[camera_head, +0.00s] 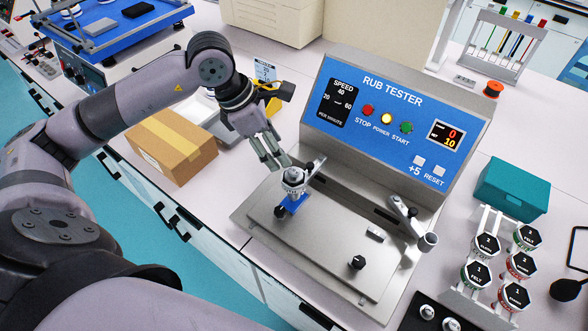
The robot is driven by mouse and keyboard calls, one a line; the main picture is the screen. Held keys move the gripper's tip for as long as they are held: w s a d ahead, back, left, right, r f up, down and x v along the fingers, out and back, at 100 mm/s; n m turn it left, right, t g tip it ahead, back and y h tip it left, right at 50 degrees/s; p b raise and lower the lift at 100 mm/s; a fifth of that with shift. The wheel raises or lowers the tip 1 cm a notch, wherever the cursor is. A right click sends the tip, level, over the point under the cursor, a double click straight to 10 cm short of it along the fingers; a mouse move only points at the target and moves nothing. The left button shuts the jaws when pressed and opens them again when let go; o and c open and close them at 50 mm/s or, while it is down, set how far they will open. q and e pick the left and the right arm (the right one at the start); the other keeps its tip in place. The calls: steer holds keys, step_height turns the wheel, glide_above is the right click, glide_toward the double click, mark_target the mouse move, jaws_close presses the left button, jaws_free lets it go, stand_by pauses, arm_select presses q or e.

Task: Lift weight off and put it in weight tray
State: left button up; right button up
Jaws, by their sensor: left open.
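A silver round weight (294,178) sits upright on the rub tester's arm, above a blue piece (291,205) on the steel bed. My left gripper (273,159) is open, with its fingertips just above and to the left of the weight. I cannot tell whether a finger touches it. A black tray (412,322) with silver round pieces is cut off by the bottom edge; it looks like the weight tray. My right gripper is not in view.
The rub tester's blue panel (400,85) rises behind the bed. A second arm with an empty holder (428,241) stands to the right. A rack of labelled hexagonal pieces (484,243) and a teal box (513,187) are farther right. A cardboard box (172,145) lies left.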

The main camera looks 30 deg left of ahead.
mark_target(294, 170)
arm_select(q)
steer(key=p+x, duration=0.1)
steer(key=x, duration=0.2)
steer(key=shift+w+d+f, duration=0.1)
steer(key=shift+w+f, duration=0.05)
steer(key=shift+f, duration=0.05)
steer(key=p+x, duration=0.2)
steer(key=x, duration=0.2)
steer(key=shift+w+d+f+p, duration=0.1)
steer(key=shift+d+p, duration=0.1)
steer(key=shift+p, duration=0.1)
steer(key=shift+f, duration=0.35)
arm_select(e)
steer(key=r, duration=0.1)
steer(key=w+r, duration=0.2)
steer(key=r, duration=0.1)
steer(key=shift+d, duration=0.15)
arm_select(q)
steer(key=shift+c, duration=0.3)
steer(key=c, duration=1.1)
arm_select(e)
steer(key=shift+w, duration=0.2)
arm_select(q)
steer(key=shift+w+r, duration=0.1)
steer(key=shift+r, duration=0.05)
steer(key=shift+c, duration=0.2)
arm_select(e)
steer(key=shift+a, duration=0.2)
